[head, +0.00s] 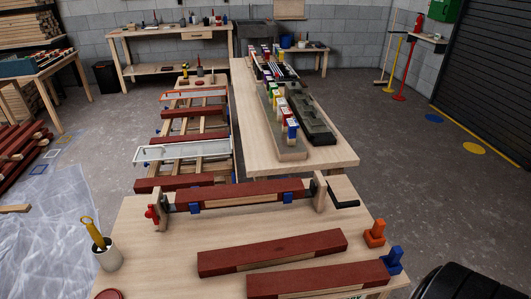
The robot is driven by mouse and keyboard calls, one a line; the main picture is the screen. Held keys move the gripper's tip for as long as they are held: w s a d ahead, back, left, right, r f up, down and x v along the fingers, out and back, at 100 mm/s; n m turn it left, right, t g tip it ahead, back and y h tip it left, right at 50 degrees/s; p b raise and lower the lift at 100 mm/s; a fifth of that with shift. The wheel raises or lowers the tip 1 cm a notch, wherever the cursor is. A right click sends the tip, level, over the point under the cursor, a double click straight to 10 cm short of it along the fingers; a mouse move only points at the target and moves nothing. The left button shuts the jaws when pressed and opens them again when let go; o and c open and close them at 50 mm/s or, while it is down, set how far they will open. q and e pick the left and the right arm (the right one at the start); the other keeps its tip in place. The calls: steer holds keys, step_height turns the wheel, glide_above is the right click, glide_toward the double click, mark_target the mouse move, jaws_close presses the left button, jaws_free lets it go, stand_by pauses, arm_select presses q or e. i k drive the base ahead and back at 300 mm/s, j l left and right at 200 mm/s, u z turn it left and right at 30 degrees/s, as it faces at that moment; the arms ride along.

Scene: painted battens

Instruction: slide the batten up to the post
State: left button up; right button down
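Two dark red painted battens with bare wood edges lie on the near bench. The upper batten (270,250) ends at the right with a gap before the orange post (375,236). The lower batten (318,279) has its right end close against the blue post (393,263); I cannot tell whether they touch. A third red batten (240,192) sits on blue supports between wooden uprights in a crank clamp. Neither of my grippers is in view.
The near bench (150,265) has a cup (109,256) with a yellow-handled tool at the left and a red lid (109,294) at the front. A crank handle (344,204) sticks out right of the clamp. A long bench (330,155) with paint containers stands behind.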

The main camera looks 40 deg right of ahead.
mark_target(242, 258)
steer(key=z, duration=1.2)
